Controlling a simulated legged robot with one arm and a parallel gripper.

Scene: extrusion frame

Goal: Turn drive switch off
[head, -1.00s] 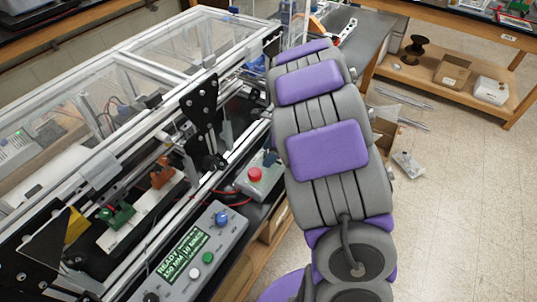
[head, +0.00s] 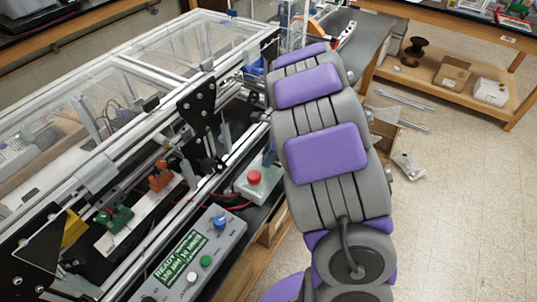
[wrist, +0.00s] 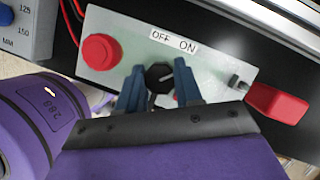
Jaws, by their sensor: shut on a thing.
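The drive switch is a black round knob (wrist: 158,77) below the "OFF ON" label (wrist: 174,41) on a grey box (wrist: 130,32) in the wrist view. A light mark on the knob slants up to the right. My gripper (wrist: 159,82) has its two blue fingers on either side of the knob and is shut on it. In the head view the box (head: 243,188) shows left of my arm, with its red button (head: 253,177). The knob and most of my gripper are hidden there behind my arm.
The red round button (wrist: 101,52) sits left of the knob. A small toggle (wrist: 236,82) and a red block (wrist: 276,103) are at the right. A control panel with a green display (head: 184,257) and the extrusion frame (head: 130,130) stand left of my arm.

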